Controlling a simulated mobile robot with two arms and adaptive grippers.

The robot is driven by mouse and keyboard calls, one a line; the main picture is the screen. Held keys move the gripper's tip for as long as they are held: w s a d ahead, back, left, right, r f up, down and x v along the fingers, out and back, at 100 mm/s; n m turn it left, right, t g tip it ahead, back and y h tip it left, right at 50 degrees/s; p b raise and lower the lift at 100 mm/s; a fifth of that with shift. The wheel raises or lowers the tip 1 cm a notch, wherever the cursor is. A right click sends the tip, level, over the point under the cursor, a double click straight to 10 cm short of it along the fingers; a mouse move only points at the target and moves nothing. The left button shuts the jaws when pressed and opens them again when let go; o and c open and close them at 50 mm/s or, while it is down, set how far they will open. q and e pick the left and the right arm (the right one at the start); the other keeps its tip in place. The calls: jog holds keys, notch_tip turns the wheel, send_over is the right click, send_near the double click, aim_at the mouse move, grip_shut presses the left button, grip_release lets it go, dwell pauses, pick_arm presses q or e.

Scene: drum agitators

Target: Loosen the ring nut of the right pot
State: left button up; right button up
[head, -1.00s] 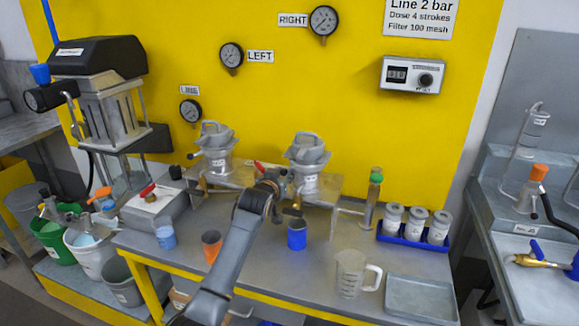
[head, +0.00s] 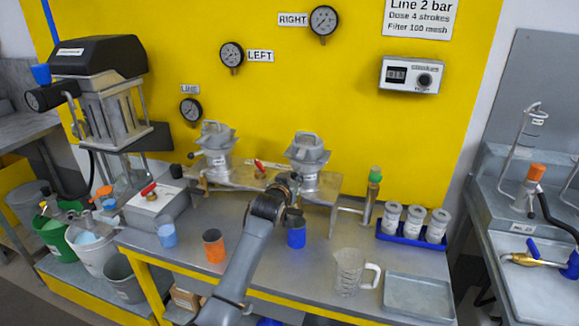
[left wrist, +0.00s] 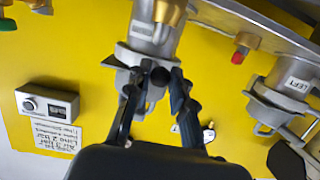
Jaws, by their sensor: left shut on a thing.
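The right pot (head: 308,158) is a grey metal vessel with a clamped lid on the bench rack. In the left wrist view, which is turned over, the right pot (left wrist: 150,45) has a grey collar with side lugs (left wrist: 122,62). My left gripper (head: 291,186) is at the pot's front left. In the wrist view its dark fingers (left wrist: 160,84) are shut on a dark round knob (left wrist: 159,75) in front of the collar. I cannot tell how the knob joins the ring nut. The arm and gripper hide part of the pot's lower front. My right gripper is not in view.
The left pot (head: 215,148) stands beside it, with a red-handled valve (head: 259,165) between them. An orange cup (head: 213,245) and blue cup (head: 296,232) stand in front near my arm. A clear jug (head: 350,270) and grey tray (head: 419,296) are further right.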

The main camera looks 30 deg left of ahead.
pick_arm(q)
jog(key=shift+w+d, duration=0.15)
jog(key=shift+d, duration=0.75)
jog(key=shift+w+d+p, duration=0.3)
jog(key=shift+w+d, duration=0.05)
jog(key=shift+d, duration=0.55)
jog(key=shift+w+d, duration=0.45)
jog(key=shift+d, duration=0.2)
